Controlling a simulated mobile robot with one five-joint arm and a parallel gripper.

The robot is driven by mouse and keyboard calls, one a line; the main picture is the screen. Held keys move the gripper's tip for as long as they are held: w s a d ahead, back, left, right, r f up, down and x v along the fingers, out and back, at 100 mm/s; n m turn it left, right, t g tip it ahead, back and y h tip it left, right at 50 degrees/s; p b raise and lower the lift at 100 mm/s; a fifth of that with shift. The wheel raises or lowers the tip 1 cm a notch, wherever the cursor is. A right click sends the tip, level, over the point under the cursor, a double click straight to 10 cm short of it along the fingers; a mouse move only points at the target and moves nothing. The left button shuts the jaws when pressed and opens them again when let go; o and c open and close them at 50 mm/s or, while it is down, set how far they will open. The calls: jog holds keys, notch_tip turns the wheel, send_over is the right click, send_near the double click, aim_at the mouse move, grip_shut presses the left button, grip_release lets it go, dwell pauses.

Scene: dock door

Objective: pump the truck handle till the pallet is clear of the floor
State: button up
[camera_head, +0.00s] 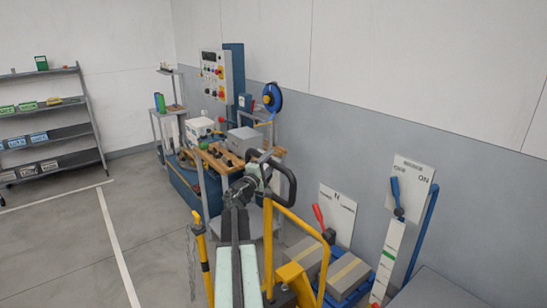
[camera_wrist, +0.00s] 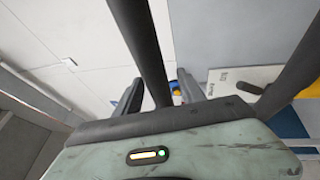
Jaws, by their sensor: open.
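The truck's handle (camera_head: 291,185) is a black loop on top of a yellow tiller in the middle of the head view. My gripper (camera_head: 256,174) is at the left part of this loop and partly overlaps it. In the wrist view my gripper (camera_wrist: 158,88) has its two dark fingers apart, and a black handle bar (camera_wrist: 146,45) runs down between them. Whether a finger touches the bar I cannot tell. The yellow truck body (camera_head: 292,272) stands below. A blue pallet (camera_head: 330,296) with cardboard boxes (camera_head: 347,274) is right of it; its gap to the floor is hidden.
A cluttered workbench (camera_head: 215,165) with a control panel stands behind the handle. A lever with a red grip (camera_head: 318,217) and one with a blue grip (camera_head: 395,190) stand at the right by the wall. A shelf (camera_head: 45,130) is far left. Floor at the left is clear.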

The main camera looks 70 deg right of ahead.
jog(key=x, duration=0.2)
jog(key=shift+d+r, duration=0.1)
jog(key=shift+d, duration=0.25)
grip_shut()
jog(key=shift+a, duration=0.1)
dwell(0.9)
